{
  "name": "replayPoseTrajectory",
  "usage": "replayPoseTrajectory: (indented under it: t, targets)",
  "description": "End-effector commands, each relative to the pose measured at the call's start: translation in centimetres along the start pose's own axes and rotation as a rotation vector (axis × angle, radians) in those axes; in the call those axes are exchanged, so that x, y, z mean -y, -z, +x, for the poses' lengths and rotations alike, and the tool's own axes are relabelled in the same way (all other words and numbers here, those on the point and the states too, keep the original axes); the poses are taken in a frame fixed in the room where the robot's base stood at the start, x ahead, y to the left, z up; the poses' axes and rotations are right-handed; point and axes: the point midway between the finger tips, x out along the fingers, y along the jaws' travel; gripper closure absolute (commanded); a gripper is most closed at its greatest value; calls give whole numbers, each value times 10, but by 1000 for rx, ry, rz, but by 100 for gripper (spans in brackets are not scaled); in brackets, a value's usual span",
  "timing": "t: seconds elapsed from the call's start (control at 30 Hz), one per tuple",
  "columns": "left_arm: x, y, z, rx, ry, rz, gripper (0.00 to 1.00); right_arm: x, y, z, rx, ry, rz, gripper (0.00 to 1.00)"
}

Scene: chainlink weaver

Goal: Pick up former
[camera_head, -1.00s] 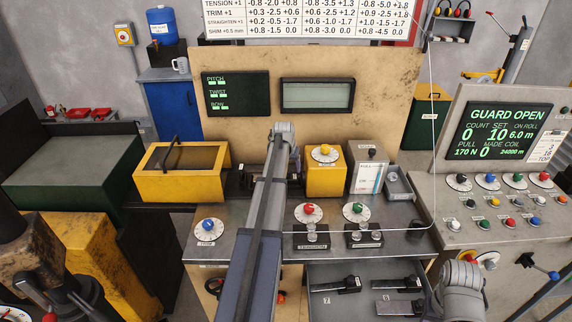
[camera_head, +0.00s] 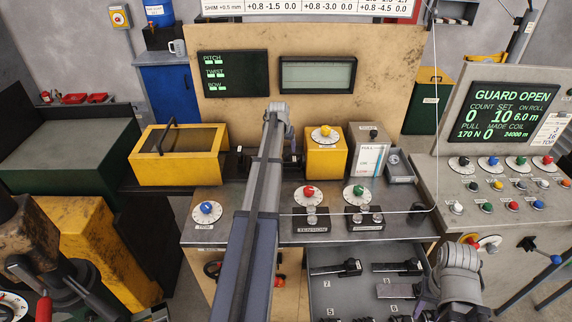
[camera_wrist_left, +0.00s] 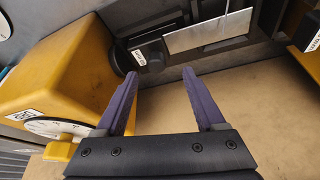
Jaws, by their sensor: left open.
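My left gripper (camera_wrist_left: 160,74) is open in the left wrist view, with nothing between its two purple fingers. Beyond the fingertips lies a pale flat metal piece (camera_wrist_left: 208,32) next to a dark labelled block (camera_wrist_left: 150,55); I cannot tell if this is the former. In the head view my left arm reaches over the bench and hides most of this spot. Black handled pieces, possibly formers, lie in the open drawer (camera_head: 330,290), one by the number 7 (camera_head: 337,268) and another to its right (camera_head: 398,267). My right arm is at lower right; its fingers are unclear.
A yellow box with a dial (camera_head: 325,157) stands right of my left arm, and a yellow guard box (camera_head: 178,155) stands to its left. Dials and knobs line the bench front. A console (camera_head: 500,170) reading GUARD OPEN is at right. A tan panel (camera_head: 225,120) rises behind.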

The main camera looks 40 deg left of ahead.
Motion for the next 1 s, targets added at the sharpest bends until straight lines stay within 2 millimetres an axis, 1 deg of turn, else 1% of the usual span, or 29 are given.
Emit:
replayPoseTrajectory:
  t: [0.03, 0.23, 0.33, 0.43, 0.67, 1.0]
  targets:
    - [-1, -2, 8, 0, 0, 0, 29, 1, 0, 8, 0, 0, 0, 50]
    - [-6, -6, 34, 0, 0, 1, 29, 3, 2, 33, 0, 0, 1, 50]
    - [-6, -4, 45, 0, 0, 1, 29, 4, 2, 43, 0, 0, 2, 50]
    - [-6, -4, 48, 0, 0, 1, 29, 4, 3, 46, 0, 0, 2, 50]
    - [-6, -3, 46, 0, 0, 1, 30, 4, 3, 44, 0, 0, 2, 50]
    - [-6, -3, 46, 0, 0, 0, 68, 4, 3, 44, 0, 0, 2, 50]
